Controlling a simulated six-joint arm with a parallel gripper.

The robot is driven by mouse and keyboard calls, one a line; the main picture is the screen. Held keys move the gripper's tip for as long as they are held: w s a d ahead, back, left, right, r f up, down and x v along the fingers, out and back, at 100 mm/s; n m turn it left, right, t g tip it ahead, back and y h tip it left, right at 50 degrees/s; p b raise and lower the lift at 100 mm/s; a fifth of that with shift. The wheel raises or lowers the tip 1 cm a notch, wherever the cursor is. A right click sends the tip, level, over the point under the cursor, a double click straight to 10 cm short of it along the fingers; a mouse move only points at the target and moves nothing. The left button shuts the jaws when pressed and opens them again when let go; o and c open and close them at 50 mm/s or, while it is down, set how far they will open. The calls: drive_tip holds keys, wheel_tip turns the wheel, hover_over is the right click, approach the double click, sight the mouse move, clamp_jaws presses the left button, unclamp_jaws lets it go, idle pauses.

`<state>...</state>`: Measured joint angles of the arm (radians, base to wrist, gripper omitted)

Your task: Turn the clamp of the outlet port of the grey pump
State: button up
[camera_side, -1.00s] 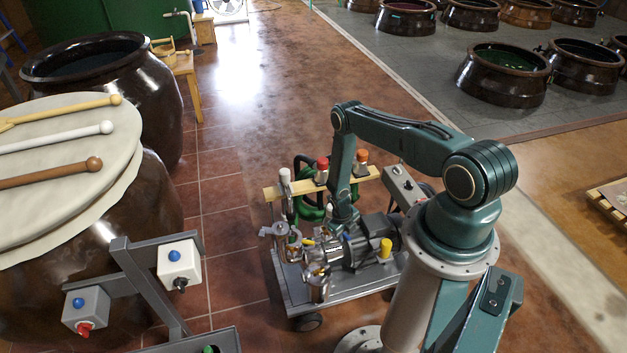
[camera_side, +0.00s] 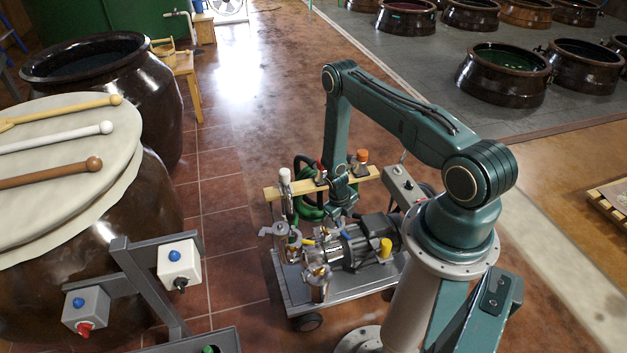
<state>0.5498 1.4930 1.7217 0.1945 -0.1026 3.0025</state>
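The grey pump (camera_side: 372,238) sits on a wheeled cart (camera_side: 345,291) in the middle of the view. Its motor is on the right, and shiny metal ports and fittings (camera_side: 318,272) are at its left end. A clamp there is too small to make out, and I cannot tell which fitting is the outlet port. My gripper (camera_side: 341,208) points down just above and behind the pump's left half, in front of the wooden bar. Its fingers are small and blend with the metal parts, so I cannot tell whether they are open or touching anything.
A wooden bar (camera_side: 272,192) with red, orange and white-topped tools and a green hose (camera_side: 309,208) stands close behind my gripper. A grey control box (camera_side: 404,186) is to the right. A grey frame with switch boxes (camera_side: 179,262) and large jars are left. Tiled floor between is clear.

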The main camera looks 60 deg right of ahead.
drive_tip(key=shift+w+a+r, duration=0.1)
drive_tip(key=shift+a+r, duration=0.05)
drive_tip(key=shift+r, duration=0.75)
drive_tip(key=shift+a+r, duration=0.15)
drive_tip(key=shift+r, duration=0.75)
drive_tip(key=shift+c, duration=0.3)
drive_tip(key=c, duration=0.7)
drive_tip(key=n, duration=0.3)
drive_tip(key=d+f+n, duration=0.1)
drive_tip(key=shift+s, duration=0.3)
clamp_jaws()
drive_tip(key=d+n, duration=0.1)
drive_tip(key=n, duration=0.3)
drive_tip(key=s+d+f+n+h, duration=0.1)
drive_tip(key=n, duration=0.4)
drive_tip(key=s+d+f+n, duration=0.1)
drive_tip(key=n, duration=0.4)
drive_tip(key=shift+s+d+f+g+h, duration=0.1)
drive_tip(key=shift+d+g+h, duration=0.05)
drive_tip(key=shift+g+h, duration=0.2)
